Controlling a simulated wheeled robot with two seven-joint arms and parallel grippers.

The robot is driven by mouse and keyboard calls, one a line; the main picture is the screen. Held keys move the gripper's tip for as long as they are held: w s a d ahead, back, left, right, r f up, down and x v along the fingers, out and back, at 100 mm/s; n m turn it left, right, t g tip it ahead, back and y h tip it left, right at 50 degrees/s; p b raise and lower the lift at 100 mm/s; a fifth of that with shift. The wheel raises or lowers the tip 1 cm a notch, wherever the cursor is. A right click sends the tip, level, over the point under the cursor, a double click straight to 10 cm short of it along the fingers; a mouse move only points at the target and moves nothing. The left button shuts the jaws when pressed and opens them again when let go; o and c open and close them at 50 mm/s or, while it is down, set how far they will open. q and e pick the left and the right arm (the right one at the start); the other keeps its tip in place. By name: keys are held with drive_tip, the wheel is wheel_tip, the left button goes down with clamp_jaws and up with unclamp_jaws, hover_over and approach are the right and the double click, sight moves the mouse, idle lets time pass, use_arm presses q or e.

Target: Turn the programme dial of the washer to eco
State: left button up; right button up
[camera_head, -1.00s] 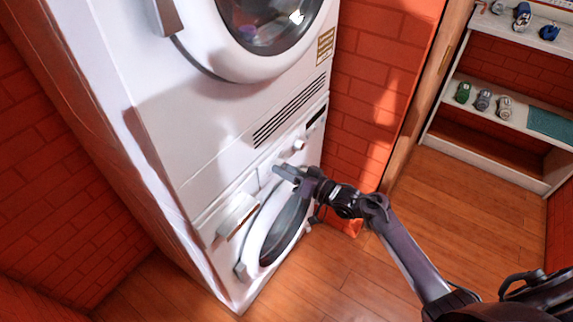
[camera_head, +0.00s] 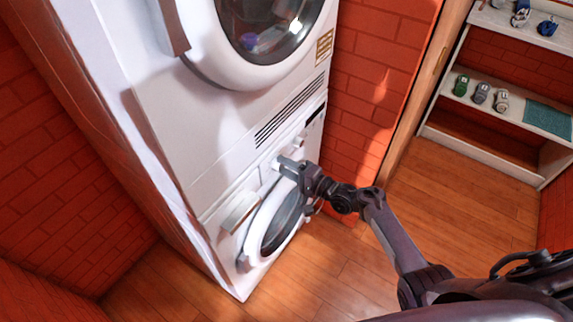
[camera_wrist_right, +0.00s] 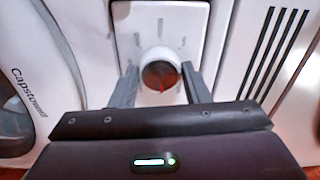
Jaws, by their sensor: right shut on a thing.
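The washer (camera_head: 225,262) is the lower white machine, with a round door (camera_head: 277,226). In the right wrist view its programme dial (camera_wrist_right: 160,72) is a round white knob with a dark reddish face and a thin red line low on it. It sits on a white panel (camera_wrist_right: 185,17) with faint grey marks above the knob; I cannot read them. My right gripper (camera_head: 284,164) is at the washer's front, above the door. In the wrist view its two fingers (camera_wrist_right: 160,80) stand on either side of the dial, shut on it. My left gripper is not in view.
A second white machine (camera_head: 200,135) with a round glass door stands on top of the washer. Another small knob (camera_head: 299,141) sits right of the gripper. A brick wall (camera_head: 365,110) rises at the right. A shelf (camera_head: 485,160) stands far right. The wooden floor in front is clear.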

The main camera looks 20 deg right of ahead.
drive_tip(key=shift+m, duration=0.5)
drive_tip(key=o, duration=1)
drive_tip(key=v, duration=0.7)
drive_tip(key=shift+s+d, duration=0.3)
